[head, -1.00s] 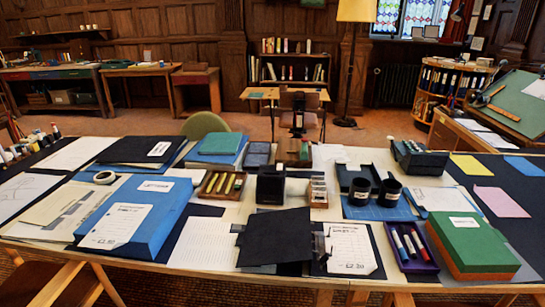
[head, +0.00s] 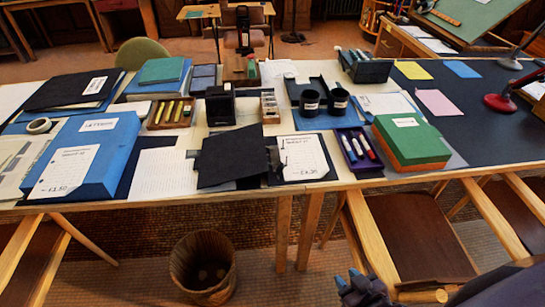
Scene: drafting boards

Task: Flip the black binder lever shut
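The black binder (head: 232,157) lies open near the front edge of the table, its dark cover spread to the left. A white page with handwriting (head: 304,157) lies on its right side. A small dark lever (head: 283,156) shows at the page's left edge; it seems to stand up, but it is too small to be sure. My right gripper (head: 358,285) shows at the bottom right, in front of and below the table edge, well apart from the binder. My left gripper is not in view.
A blue box file (head: 105,148) is left of the binder. A purple pen tray (head: 357,150) and a green-and-orange box (head: 413,140) are to its right. A wooden chair (head: 420,235) and a waste basket (head: 202,267) stand in front. The dark mat at right has bare room.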

